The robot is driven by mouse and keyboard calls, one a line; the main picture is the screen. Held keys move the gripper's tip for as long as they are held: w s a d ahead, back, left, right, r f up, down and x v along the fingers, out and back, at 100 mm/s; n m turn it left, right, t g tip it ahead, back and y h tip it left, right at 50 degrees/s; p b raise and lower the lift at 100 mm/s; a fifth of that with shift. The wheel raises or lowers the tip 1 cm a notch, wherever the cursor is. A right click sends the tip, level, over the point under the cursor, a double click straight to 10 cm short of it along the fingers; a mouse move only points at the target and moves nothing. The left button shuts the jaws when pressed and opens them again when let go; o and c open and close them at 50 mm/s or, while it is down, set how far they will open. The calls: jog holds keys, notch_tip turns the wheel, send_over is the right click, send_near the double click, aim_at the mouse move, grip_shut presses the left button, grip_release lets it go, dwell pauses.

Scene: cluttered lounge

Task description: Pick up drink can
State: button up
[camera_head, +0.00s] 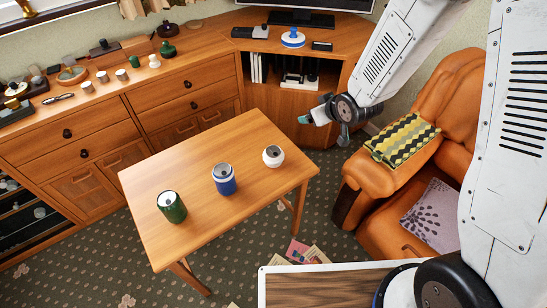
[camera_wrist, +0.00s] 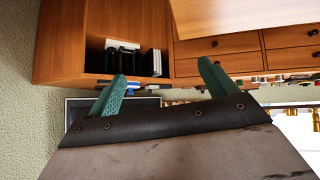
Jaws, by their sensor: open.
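Three small containers stand upright on the wooden coffee table (camera_head: 250,130) in the head view. A dark green can (camera_head: 171,208) with a pale top is at the left, and a blue can (camera_head: 224,182) with a grey top is in the middle. A rounded white container (camera_head: 273,156) with a dark top is at the right. I cannot tell which one the task means. My gripper (camera_head: 312,118) is raised right of the table, apart from all three. In the wrist view its two green fingers (camera_wrist: 162,72) are spread with nothing between them. No can shows there.
An orange leather armchair (camera_head: 435,130) with two cushions stands at the right. A long wooden cabinet (camera_head: 120,120) with many small items on top lines the back wall. A wooden-topped surface (camera_head: 320,288) is in front. Papers (camera_head: 300,252) lie on the patterned carpet.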

aim_at(274, 152)
jog(key=s+a+f+y, duration=0.1)
jog(key=a+f, duration=0.2)
jog(key=f, duration=0.2)
jog(key=s+a+f+n+t+y, duration=0.1)
jog(key=a+f+y, duration=0.1)
jog(key=f, duration=0.3)
jog(key=s+a+f+n+y, duration=0.1)
jog(key=a+f+y, duration=0.1)
jog(key=a+f, duration=0.2)
jog(key=shift+s+a+f+t, duration=0.1)
jog(key=shift+s+f+t, duration=0.1)
jog(key=shift+f, duration=0.25)
jog(key=shift+s+a+f+t, duration=0.1)
jog(key=shift+s+f, duration=0.05)
jog(key=shift+f, duration=0.25)
jog(key=x, duration=0.7)
jog(key=shift+a, duration=0.45)
jog(key=shift+y, duration=0.3)
jog(key=c, duration=1)
